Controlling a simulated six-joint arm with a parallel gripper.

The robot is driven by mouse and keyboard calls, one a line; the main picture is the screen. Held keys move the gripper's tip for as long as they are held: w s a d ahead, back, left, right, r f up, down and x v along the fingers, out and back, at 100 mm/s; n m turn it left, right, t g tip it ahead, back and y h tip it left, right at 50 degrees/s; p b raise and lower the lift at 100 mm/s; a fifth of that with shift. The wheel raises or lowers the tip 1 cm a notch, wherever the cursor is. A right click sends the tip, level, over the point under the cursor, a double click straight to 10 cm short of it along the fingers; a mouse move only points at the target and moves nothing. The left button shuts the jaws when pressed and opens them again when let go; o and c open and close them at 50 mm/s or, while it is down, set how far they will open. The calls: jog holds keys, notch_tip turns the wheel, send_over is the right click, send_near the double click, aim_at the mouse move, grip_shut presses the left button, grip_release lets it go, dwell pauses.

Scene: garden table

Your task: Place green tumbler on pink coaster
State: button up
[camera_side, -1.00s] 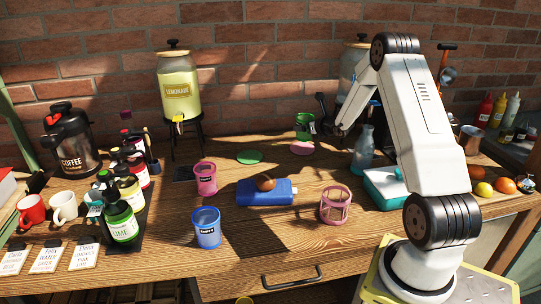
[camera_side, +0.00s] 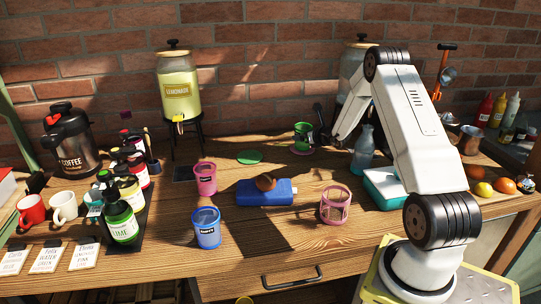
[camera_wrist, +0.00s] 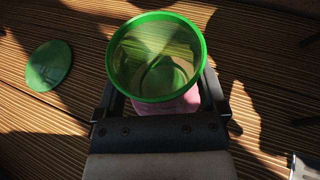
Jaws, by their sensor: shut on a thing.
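The green tumbler (camera_side: 302,136) is upright at the back of the table, over the pink coaster (camera_side: 295,151). In the side view its base meets the coaster's outline; I cannot tell whether it touches or hangs just above. The wrist view looks down into the tumbler (camera_wrist: 157,57), with a patch of the pink coaster (camera_wrist: 184,104) showing below its rim. My gripper (camera_wrist: 160,92) is shut on the tumbler, a finger at each side. In the side view my gripper (camera_side: 313,137) reaches it from the right, partly hidden by my arm.
A green coaster (camera_side: 249,157) lies left of the tumbler. A glass bottle (camera_side: 363,150) stands close on the right, near my arm. Pink (camera_side: 205,179) and blue (camera_side: 207,228) tumblers, a blue bottle (camera_side: 264,193) lying down and a pink holder (camera_side: 335,206) are nearer the front.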

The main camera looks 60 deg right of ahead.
jog(key=o, duration=0.9)
jog(key=shift+f, duration=0.1)
jog(key=shift+o, duration=0.2)
jog(key=shift+v, duration=0.8)
jog(key=v, duration=1)
jog(key=shift+s+r, duration=0.15)
jog(key=shift+r, duration=0.1)
jog(key=shift+a, duration=0.15)
